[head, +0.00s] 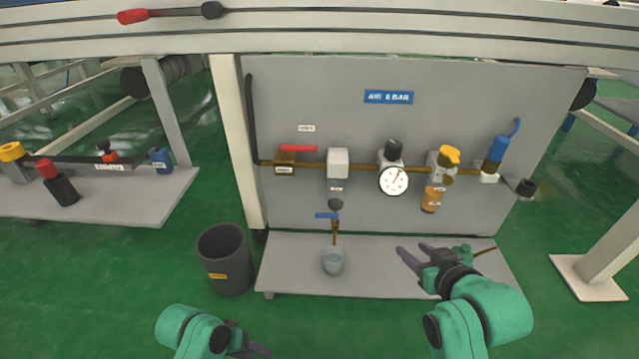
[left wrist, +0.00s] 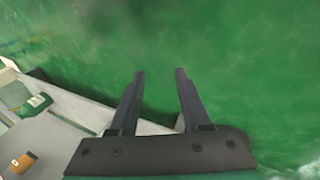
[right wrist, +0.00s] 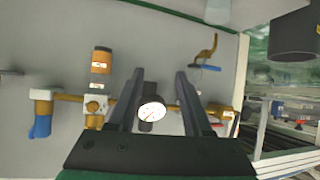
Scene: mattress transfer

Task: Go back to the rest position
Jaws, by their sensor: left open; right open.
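My left gripper (head: 258,350) is at the bottom edge of the head view, left of centre, partly cut off. In the left wrist view its two fingers (left wrist: 160,95) are apart with only green floor between them. My right gripper (head: 405,254) is in front of the grey panel, above the low shelf and below the round gauge. In the right wrist view its fingers (right wrist: 161,95) are apart and empty. The white gauge (right wrist: 152,110) shows between them, on the panel behind, with no visible contact.
The grey panel (head: 290,100) carries a pipe with a red-handled valve (head: 298,148), gauge (head: 393,181) and blue-topped fitting (head: 496,152). A cup (head: 333,262) stands on the low shelf (head: 300,285) under a blue-handled tap (head: 327,215). A dark bin (head: 225,258) stands left. A side bench (head: 120,205) is further left.

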